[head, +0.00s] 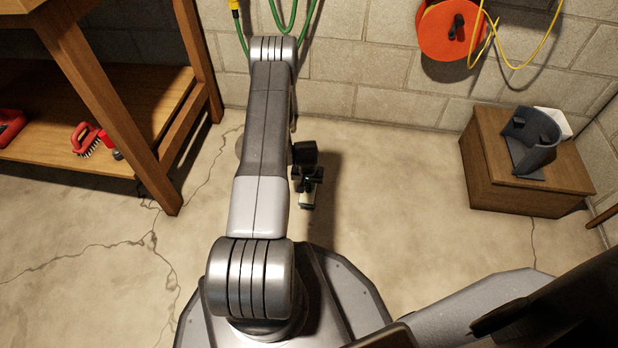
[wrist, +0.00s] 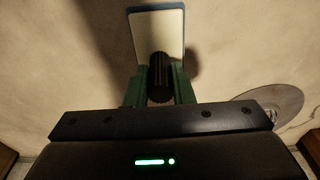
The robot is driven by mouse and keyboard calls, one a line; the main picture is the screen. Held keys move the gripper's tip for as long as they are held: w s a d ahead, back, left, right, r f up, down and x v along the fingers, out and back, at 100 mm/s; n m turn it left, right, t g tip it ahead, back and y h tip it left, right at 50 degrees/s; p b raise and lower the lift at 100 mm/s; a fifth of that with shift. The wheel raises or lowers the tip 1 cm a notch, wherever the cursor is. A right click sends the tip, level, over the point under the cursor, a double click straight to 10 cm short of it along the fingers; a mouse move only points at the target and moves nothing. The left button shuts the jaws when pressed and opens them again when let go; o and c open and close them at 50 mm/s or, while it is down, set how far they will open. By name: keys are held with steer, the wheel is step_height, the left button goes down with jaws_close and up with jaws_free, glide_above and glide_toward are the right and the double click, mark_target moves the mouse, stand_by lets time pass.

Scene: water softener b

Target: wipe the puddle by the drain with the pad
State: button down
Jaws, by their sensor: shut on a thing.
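My gripper (wrist: 159,85) is shut on the dark ribbed handle (wrist: 160,72) of the pad. The pad (wrist: 158,28) has a pale face with a blue edge and extends past the fingertips in the wrist view. In the head view my gripper (head: 307,178) points down to the right of my arm, with the pad (head: 307,200) at its end. I cannot tell whether the pad touches the floor. A grey round patch (wrist: 285,100) lies on the floor at the right of the wrist view, apart from the pad. I cannot tell puddle from drain in it.
A wooden workbench (head: 150,100) with a red brush (head: 86,139) on its shelf stands at left. A wooden box (head: 510,185) carrying a dark curved holder (head: 530,140) stands at right. A block wall (head: 370,80) closes the back. Cracked concrete floor (head: 390,200) between is clear.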

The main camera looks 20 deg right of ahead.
steer(key=shift+r+p, duration=0.55)
steer(key=shift+r, duration=1.1)
